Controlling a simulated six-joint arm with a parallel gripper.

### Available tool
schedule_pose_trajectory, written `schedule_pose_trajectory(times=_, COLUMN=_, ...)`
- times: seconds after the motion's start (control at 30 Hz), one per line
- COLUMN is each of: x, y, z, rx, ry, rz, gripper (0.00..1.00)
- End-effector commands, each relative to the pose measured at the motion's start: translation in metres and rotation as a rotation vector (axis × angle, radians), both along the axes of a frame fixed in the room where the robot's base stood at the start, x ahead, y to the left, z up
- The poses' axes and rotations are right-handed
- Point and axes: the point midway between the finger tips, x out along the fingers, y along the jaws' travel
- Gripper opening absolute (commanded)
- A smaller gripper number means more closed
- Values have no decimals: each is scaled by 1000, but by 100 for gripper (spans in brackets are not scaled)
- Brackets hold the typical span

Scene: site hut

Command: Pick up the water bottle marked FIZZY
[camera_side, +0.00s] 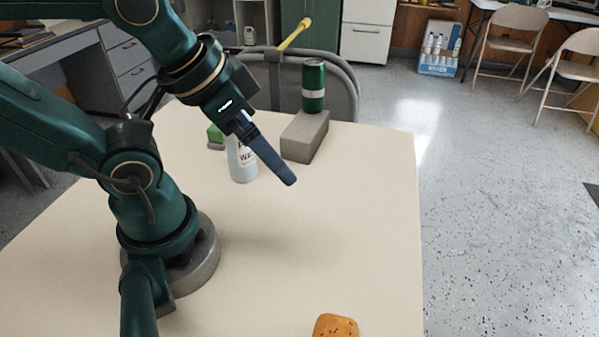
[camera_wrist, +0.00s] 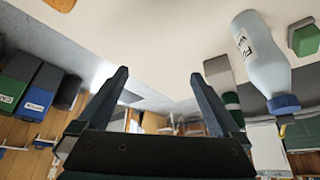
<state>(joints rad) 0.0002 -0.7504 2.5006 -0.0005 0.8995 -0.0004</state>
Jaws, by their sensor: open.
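The water bottle (camera_side: 241,165) stands upright on the table with a pale body and a white label. In the side view my gripper (camera_side: 289,180) covers its upper part, and only part of the label's lettering shows. In the wrist view the bottle (camera_wrist: 268,68) is at the right, with a blue cap; its label starts with "FI" and the rest is hard to read. My gripper (camera_wrist: 160,76) is open and empty in the wrist view, and the bottle lies outside the jaws, to the right of them.
The right part of the table (camera_side: 370,230) is clear.

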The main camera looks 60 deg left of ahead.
Motion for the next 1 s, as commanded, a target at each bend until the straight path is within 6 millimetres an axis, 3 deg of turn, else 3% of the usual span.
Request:
schedule_pose_trajectory(times=0.57, x=1, y=0, z=4, rx=1, ry=-2, rz=0, gripper=100)
schedule_pose_trajectory(times=1.0, x=1, y=0, z=80, rx=0, ry=-3, rz=-1, gripper=100)
